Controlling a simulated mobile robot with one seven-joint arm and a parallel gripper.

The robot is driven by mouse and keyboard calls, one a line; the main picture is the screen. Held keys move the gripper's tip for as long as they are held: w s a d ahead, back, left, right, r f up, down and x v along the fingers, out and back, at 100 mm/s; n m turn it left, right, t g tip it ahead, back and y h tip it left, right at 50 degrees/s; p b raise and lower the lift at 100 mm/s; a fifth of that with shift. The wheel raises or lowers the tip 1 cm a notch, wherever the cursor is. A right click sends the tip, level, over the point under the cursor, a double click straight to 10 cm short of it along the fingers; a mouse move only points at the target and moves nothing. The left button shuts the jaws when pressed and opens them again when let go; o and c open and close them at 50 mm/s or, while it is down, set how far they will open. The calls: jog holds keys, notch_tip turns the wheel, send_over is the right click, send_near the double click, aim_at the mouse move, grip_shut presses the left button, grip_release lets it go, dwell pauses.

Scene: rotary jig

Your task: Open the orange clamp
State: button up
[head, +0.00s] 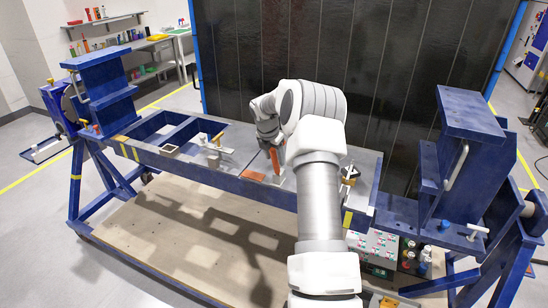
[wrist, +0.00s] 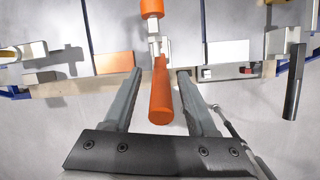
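The orange clamp (wrist: 161,98) is in the middle of the wrist view, its long orange handle pointing toward my gripper. Its metal body and a round orange tip (wrist: 152,8) are beyond the handle. In the head view its orange part (head: 276,161) shows on the jig table, partly hidden by my arm. My gripper (wrist: 160,72) is open, with one finger on each side of the handle and a visible gap on both sides. In the head view my gripper (head: 268,141) is at the clamp, mostly covered by my wrist.
A flat orange block (wrist: 112,63) lies left of the clamp, and a light grey block (wrist: 228,52) lies right. A black-handled clamp (wrist: 295,85) is farther right. The blue jig frame (head: 180,168) surrounds the table, with tall blue uprights (head: 470,115) at its ends.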

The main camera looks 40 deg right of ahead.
jog(key=b+v, duration=0.2)
jog(key=v, duration=1.5)
jog(key=shift+a+r, duration=0.15)
jog(key=s+a+r+m+t+b, duration=0.15)
jog(key=s+a+r+m, duration=0.25)
jog(key=a, duration=0.5)
jog(key=s+a+r+m+t+b, duration=0.15)
jog(key=s+a+r+m, duration=0.25)
jog(key=a, duration=0.6)
jog(key=s+a+f+m+y, duration=0.1)
jog(key=s+a+f+m, duration=0.2)
jog(key=s, duration=0.5)
jog(key=s+a+f+m+y+b, duration=0.1)
jog(key=s+a+f+m, duration=0.2)
jog(key=s+m, duration=0.3)
jog(key=s+a+f+m+y+b, duration=0.1)
jog(key=s+a+f+m, duration=0.3)
jog(key=s, duration=0.6)
jog(key=shift+a+m+t, duration=0.3)
jog(key=shift+a+m, duration=0.1)
jog(key=shift+a, duration=0.35)
